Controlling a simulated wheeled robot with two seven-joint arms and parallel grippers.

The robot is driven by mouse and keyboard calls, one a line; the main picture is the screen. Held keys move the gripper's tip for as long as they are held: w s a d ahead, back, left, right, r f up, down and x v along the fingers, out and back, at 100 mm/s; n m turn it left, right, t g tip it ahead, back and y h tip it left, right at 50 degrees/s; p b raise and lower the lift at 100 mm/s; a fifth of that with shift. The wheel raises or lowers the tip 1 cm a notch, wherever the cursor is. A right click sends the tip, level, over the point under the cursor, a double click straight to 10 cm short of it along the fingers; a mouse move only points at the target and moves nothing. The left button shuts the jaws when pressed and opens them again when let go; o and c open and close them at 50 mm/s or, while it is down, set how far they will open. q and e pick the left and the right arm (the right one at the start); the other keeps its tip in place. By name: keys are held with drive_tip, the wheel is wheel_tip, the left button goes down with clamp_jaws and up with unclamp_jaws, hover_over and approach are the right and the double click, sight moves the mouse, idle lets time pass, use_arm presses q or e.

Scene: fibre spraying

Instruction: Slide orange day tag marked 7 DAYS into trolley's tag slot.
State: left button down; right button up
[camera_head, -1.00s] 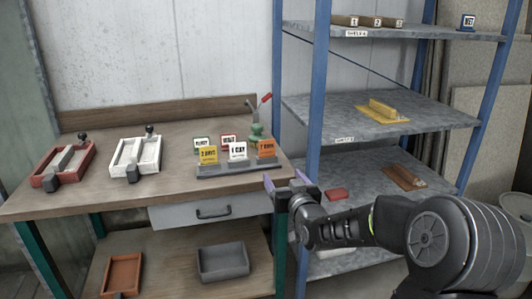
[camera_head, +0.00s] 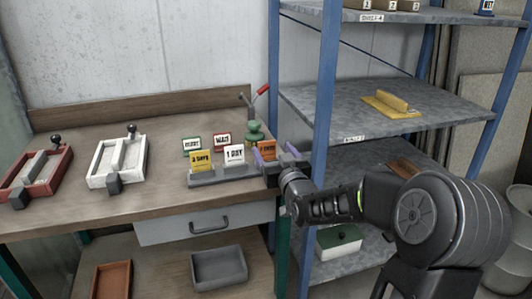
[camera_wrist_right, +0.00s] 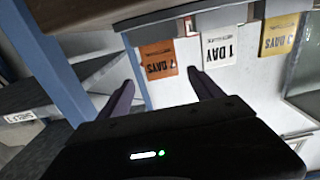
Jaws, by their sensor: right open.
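The orange 7 DAYS tag (camera_head: 267,146) stands at the right end of a grey tag rack (camera_head: 208,181) on the workbench, partly hidden by my right gripper in the head view. In the right wrist view the orange tag (camera_wrist_right: 158,60) appears upside down, ahead of the gap between the fingers. My right gripper (camera_head: 274,152) is open and empty, with its purple fingers close to the tag; whether they touch it I cannot tell. I cannot make out a trolley or its tag slot. My left gripper is out of view.
A white 1 DAY tag (camera_head: 234,155) and a yellow tag (camera_head: 201,160) share the rack. Small signs and a green stamp-like object (camera_head: 254,131) stand behind. A blue shelf post (camera_head: 326,100) rises close beside my right arm. White (camera_head: 104,176) and red trays sit left.

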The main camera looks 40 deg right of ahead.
sight(267, 143)
drive_tip(key=shift+x, duration=1.35)
drive_tip(key=shift+p+x, duration=0.75)
drive_tip(key=shift+x, duration=1.8)
drive_tip(key=shift+a, duration=0.15)
drive_tip(key=c, duration=1.4)
